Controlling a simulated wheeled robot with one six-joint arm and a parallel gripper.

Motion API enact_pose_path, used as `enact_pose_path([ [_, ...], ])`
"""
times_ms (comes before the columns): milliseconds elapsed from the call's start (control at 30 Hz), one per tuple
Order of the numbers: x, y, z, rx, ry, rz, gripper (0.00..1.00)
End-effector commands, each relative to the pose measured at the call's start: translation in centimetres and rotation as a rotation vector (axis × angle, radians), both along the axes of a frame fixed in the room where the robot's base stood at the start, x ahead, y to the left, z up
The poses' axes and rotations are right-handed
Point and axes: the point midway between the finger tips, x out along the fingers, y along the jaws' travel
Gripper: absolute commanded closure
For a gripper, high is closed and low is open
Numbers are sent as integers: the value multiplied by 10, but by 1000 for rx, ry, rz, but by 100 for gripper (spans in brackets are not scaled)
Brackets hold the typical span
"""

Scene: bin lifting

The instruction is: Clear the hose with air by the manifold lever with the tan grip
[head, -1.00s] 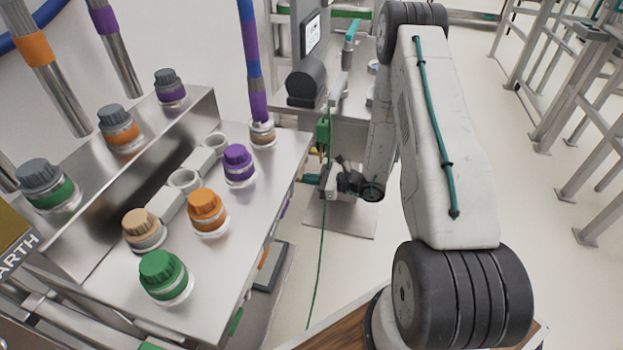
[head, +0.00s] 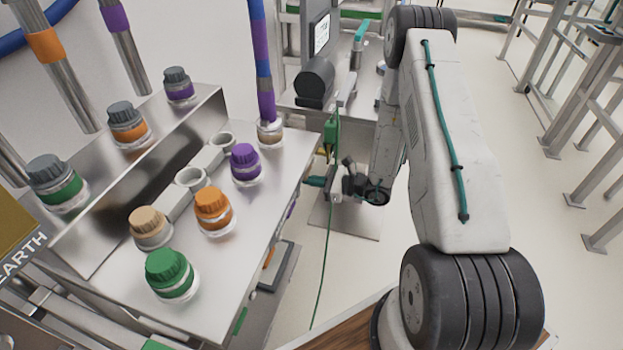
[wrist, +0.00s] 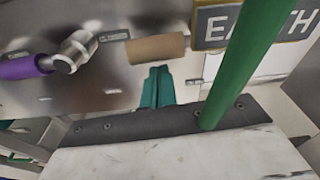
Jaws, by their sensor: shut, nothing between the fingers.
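The tan grip (wrist: 158,47) is a short cylinder lying sideways on the metal front panel of the manifold (wrist: 110,75) in the wrist view. My gripper (wrist: 158,72), with teal fingers, is shut and empty just below the grip in the picture. I cannot tell whether it touches the grip. In the head view my gripper (head: 313,182) points left towards the manifold console (head: 255,215). I cannot make out the tan grip in the head view. A purple lever grip (wrist: 22,68) on a metal pivot is to the left in the wrist view.
An EARTH sign (wrist: 250,25) is right of the tan grip. A green tube (wrist: 238,65) crosses close to the wrist camera. Capped ports, including a tan cap (head: 150,226) and a green cap (head: 168,272), stand on the console. Open floor (head: 490,190) lies right of my arm.

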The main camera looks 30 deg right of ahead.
Motion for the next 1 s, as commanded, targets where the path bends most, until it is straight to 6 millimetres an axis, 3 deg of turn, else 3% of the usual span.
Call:
enact_pose_path([
  [133,2,3,-31,1,4,-2,100],
  [300,-27,-30,-22,0,1,-9,100],
  [533,-57,-58,-16,0,0,-6,100],
  [733,-67,-67,-14,0,1,-3,100],
  [1000,-73,-64,-15,6,17,25,100],
])
